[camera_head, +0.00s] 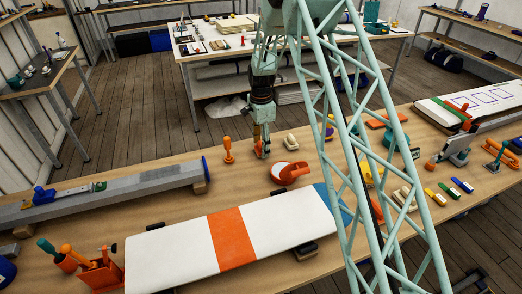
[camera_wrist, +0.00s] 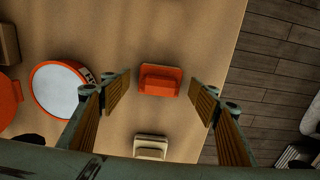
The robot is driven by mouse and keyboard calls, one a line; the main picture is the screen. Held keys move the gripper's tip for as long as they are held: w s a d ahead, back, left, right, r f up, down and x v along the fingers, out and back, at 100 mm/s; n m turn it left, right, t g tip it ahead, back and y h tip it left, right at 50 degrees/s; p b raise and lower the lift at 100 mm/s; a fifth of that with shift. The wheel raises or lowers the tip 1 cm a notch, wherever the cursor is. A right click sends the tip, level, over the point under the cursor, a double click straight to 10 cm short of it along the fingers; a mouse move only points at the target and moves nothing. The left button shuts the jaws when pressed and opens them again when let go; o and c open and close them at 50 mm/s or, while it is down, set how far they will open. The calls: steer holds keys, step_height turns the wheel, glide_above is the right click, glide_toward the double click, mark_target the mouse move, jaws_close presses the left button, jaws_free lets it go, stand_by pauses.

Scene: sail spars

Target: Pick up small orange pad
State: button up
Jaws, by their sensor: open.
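The small orange pad (camera_wrist: 160,80) lies on the wooden table, a flat rectangular base with a raised block on it. In the wrist view it sits between my two spread fingers, with bare table between it and each finger. My gripper (camera_wrist: 161,98) is open and empty. In the head view my gripper (camera_head: 262,148) points down close over the far part of the table. There I cannot make out the pad, which seems hidden by the fingers.
A cream block (camera_wrist: 150,147) lies close to the pad. A white disc with an orange rim (camera_wrist: 60,90) is to the left. An upright orange tool (camera_head: 228,151) stands left of my gripper. A white board with an orange band (camera_head: 232,238) lies nearer. The table edge is close.

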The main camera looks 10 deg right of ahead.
steer(key=shift+f, duration=0.65)
steer(key=c, duration=1)
